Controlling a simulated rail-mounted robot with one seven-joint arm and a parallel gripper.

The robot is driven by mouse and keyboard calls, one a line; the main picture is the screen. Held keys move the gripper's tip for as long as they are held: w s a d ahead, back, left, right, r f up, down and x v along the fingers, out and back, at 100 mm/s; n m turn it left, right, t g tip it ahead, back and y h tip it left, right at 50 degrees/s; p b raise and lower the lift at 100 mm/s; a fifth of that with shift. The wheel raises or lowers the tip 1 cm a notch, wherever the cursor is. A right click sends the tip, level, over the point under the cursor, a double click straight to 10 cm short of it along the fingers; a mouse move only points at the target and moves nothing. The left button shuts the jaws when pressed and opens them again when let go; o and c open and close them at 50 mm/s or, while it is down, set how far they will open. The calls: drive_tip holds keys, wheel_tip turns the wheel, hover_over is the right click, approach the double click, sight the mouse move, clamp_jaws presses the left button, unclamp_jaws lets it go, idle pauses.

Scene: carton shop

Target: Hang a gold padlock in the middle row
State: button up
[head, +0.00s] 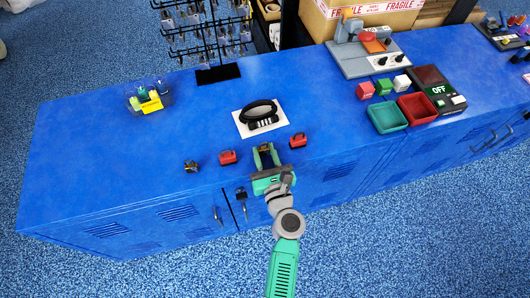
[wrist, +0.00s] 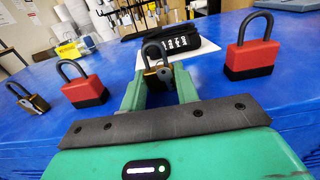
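A gold padlock (wrist: 158,72) with a dark shackle stands upright on the blue counter, in line with the gap between my fingertips. My gripper (head: 265,152) is open at the counter's front edge; its green fingers (wrist: 160,92) lie either side of the padlock in the wrist view, and I cannot tell if they touch it. Another gold padlock (head: 191,166) stands at the left, also in the wrist view (wrist: 30,102). A wire rack (head: 205,32) with rows of hooks and small hanging items stands at the back; the items are too small to tell apart.
Red padlocks stand left (head: 228,157) and right (head: 298,140) of my gripper. A clear bin (head: 148,97) with a yellow label is at the left. Red and green trays (head: 388,117) are at the right.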

drive_tip(key=shift+r, duration=0.2)
idle(0.3)
drive_tip(key=shift+s+r+p, duration=0.2)
drive_tip(key=shift+r+p, duration=0.65)
drive_tip(key=shift+p, duration=0.25)
drive_tip(key=shift+d, duration=0.1)
drive_tip(key=p+v, duration=0.1)
drive_tip(key=v, duration=0.7)
drive_tip(key=shift+s, duration=0.25)
drive_tip(key=shift+d, duration=0.1)
idle(0.7)
